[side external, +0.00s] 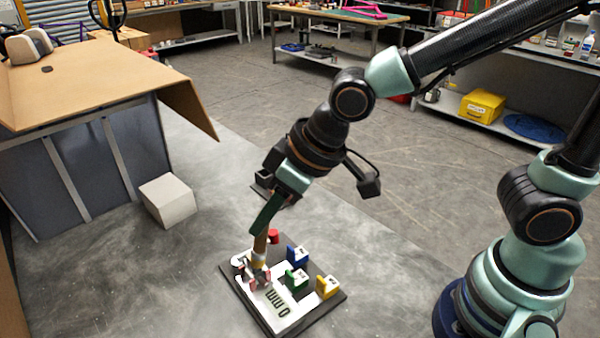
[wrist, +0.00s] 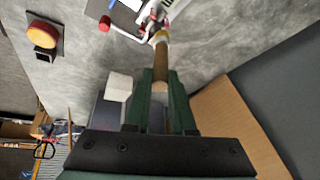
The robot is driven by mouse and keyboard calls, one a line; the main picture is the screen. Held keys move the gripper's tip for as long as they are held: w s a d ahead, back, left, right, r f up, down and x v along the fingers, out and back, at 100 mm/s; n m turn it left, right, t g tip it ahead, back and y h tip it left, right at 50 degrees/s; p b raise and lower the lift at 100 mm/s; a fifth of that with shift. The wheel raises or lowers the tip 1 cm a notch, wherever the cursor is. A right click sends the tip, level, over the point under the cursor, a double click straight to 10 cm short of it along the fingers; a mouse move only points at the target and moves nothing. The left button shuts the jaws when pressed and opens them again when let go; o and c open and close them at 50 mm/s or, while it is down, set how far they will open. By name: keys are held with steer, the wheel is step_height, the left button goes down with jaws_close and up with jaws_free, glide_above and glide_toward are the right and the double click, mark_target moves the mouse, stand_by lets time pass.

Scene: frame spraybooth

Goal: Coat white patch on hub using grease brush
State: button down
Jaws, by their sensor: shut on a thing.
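My gripper (side external: 266,219) has dark green fingers and points down over a dark-edged board with a white top. It is shut on the brown handle of the grease brush (side external: 260,244), which hangs down with a slight tilt. In the wrist view the brush (wrist: 162,58) runs away from between my gripper's fingers (wrist: 160,76) to a pale and yellowish collar. The brush's lower end is at a small white-and-red part (side external: 258,279), possibly the hub. I cannot tell whether they touch. I cannot make out the white patch.

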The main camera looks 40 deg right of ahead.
steer(key=shift+d, duration=0.2)
steer(key=shift+w+d, duration=0.1)
steer(key=shift+d, duration=0.05)
steer(key=shift+w+f, duration=0.15)
steer(key=shift+w, duration=0.45)
steer(key=shift+w+a, duration=0.1)
steer(key=shift+a, duration=0.15)
steer(key=shift+s+a, duration=0.35)
steer(key=shift+a, duration=0.05)
steer(key=shift+s+d, duration=0.1)
steer(key=shift+s, duration=0.2)
steer(key=shift+s+d, duration=0.15)
steer(key=shift+d, duration=0.1)
